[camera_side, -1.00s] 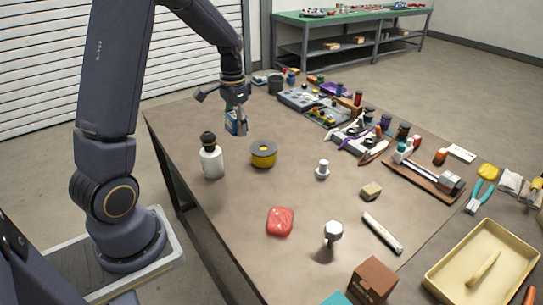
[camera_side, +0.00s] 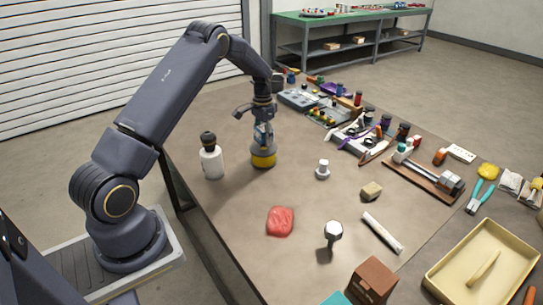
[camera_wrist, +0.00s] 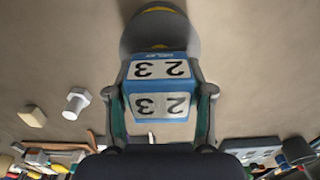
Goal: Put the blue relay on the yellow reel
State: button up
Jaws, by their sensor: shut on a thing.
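The blue relay (camera_wrist: 158,88) has white labels marked 2 and 3 and sits between the two fingers of my gripper (camera_wrist: 158,98) in the wrist view. In the side view the relay (camera_side: 262,132) is small and partly covered by the fingers of my gripper (camera_side: 263,136). The yellow reel (camera_side: 263,160), with a grey top, stands on the table directly below the relay. In the wrist view the reel (camera_wrist: 160,22) shows behind the relay, partly hidden by it. I cannot tell whether relay and reel touch.
A white bottle with a black cap (camera_side: 211,158) stands close left of the reel. A white bolt (camera_side: 323,169) stands to the right, and a red lump (camera_side: 280,221) lies nearer the front. Table around the reel is otherwise clear. Crowded parts (camera_side: 330,108) lie behind.

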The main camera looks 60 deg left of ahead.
jog(key=shift+f, duration=0.8)
jog(key=o, duration=1.2)
jog(key=shift+f, duration=0.15)
jog(key=shift+o, duration=0.2)
